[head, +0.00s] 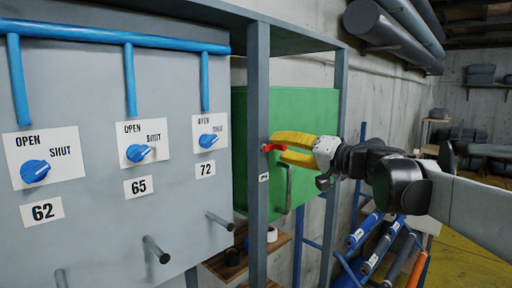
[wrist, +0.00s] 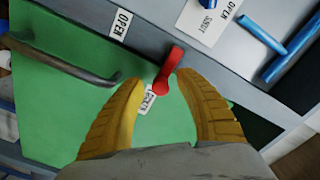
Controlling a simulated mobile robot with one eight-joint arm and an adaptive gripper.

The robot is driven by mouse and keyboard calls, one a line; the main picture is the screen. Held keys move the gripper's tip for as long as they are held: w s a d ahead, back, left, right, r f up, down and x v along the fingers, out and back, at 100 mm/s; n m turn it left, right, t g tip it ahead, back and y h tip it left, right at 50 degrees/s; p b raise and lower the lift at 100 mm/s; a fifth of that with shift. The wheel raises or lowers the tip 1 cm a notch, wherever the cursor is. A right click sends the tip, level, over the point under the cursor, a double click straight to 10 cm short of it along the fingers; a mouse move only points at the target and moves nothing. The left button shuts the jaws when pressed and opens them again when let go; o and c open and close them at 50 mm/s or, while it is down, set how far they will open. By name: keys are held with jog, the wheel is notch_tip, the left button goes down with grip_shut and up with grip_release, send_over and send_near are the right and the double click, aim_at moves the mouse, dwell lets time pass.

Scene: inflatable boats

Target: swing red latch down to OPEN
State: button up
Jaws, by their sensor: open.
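The red latch (head: 269,147) is a short bar at the edge of the grey post, lying roughly level toward the green door (head: 308,122). In the wrist view the latch (wrist: 169,68) lies between the two yellow fingertips, its rounded end over the green door. My gripper (head: 281,147) is open around the latch, with gaps visible on both sides in the wrist view (wrist: 163,80). An OPEN label (wrist: 121,24) is on the grey post, below the latch in the head view. A second white label (wrist: 149,100) on the green is partly hidden.
A dark bar handle (head: 288,190) stands out from the green door, below my gripper. Left is a grey panel (head: 110,90) with blue knobs, blue pipes and projecting pegs. Blue rolls (head: 365,229) stand below my arm at the right.

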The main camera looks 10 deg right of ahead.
aim_at(268, 161)
grip_shut()
jog(key=shift+f, duration=0.1)
jog(key=m+b, duration=0.1)
jog(key=f+m+b, duration=0.1)
jog(key=m, duration=0.1)
jog(key=shift+s+a+f+m, duration=0.1)
jog(key=shift+s+f+m, duration=0.1)
jog(key=shift+m, duration=0.1)
jog(key=m, duration=0.1)
jog(key=m+b, duration=0.1)
jog(key=f+m, duration=0.1)
jog(key=shift+s+a+m, duration=0.1)
jog(key=shift+a+m, duration=0.15)
jog(key=shift+m, duration=0.05)
jog(key=m, duration=0.1)
jog(key=a+m+b, duration=0.1)
jog(key=m, duration=0.1)
jog(key=s+f+m, duration=0.1)
jog(key=m, duration=0.1)
jog(key=shift+a+f+b, duration=0.1)
jog(key=shift+a+b, duration=0.05)
jog(key=shift+b, duration=0.2)
jog(key=m, duration=0.2)
jog(key=a+m, duration=0.1)
jog(key=s+m, duration=0.1)
jog(key=m, duration=0.1)
jog(key=shift+a+f+m, duration=0.1)
jog(key=shift+a+m, duration=0.15)
jog(key=shift+m, duration=0.05)
jog(key=shift+b, duration=0.3)
